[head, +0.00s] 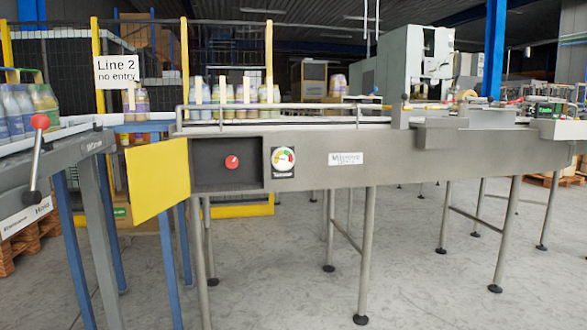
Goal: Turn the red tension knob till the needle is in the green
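The red tension knob (232,162) sits inside a dark recessed box (212,180) in the front side of the grey conveyor frame. The box's yellow door (157,177) stands open, swung out to the left. The round gauge (283,160) is just right of the box. Its face has coloured arcs with green, yellow and red; the needle is too small to read for certain. Neither of my grippers is in the head view, and nothing touches the knob.
A lever with a red ball (40,121) stands on the grey table at left. Bottles (247,95) stand on the conveyor behind a rail (300,106). A "Line 2 no entry" sign (115,71) hangs on the fence. The floor (290,280) in front is clear apart from machine legs.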

